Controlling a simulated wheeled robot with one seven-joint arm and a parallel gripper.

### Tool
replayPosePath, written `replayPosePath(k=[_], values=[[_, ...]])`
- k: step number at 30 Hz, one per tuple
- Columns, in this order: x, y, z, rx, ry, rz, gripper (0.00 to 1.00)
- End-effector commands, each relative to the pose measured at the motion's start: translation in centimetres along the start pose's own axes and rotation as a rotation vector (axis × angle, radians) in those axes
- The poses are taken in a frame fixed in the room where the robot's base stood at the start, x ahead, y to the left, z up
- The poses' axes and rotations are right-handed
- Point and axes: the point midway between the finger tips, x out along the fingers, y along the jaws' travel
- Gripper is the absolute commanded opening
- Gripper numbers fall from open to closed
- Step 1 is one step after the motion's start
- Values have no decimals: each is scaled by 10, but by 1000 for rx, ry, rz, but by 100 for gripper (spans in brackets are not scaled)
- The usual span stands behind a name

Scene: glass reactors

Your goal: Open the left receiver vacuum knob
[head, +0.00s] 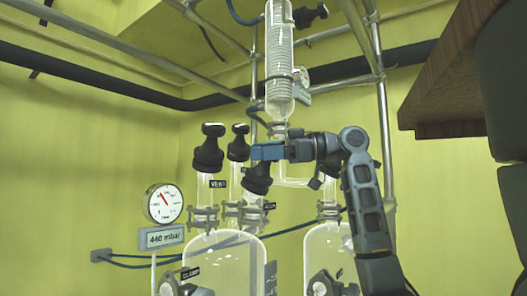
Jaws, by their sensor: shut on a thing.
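The left receiver (225,262) is a clear glass vessel at lower centre, with several necks on top. A black knob (257,181) sits over its right neck; its flared lower body shows and its top is hidden by my gripper. A small dark label below that knob is too small to read surely. My gripper (262,153), with blue fingers, reaches in from the right and is shut on the top of this knob. Two more black knobs stand to the left: one (208,148) above a label that seems to read VENT, and one (238,143) just behind my gripper.
A round gauge (163,203) stands at left above a display reading 440 mbar (161,237). A right glass vessel (328,252) stands beside the left one. A coiled glass condenser (279,60) hangs above my gripper. Metal frame tubes (380,100) surround the glassware; a brown tabletop edge (455,65) is at upper right.

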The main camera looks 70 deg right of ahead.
Motion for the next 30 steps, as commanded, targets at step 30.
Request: replayPosePath(k=[30], values=[[-8,-11,-1,-452,-9,-824,27]])
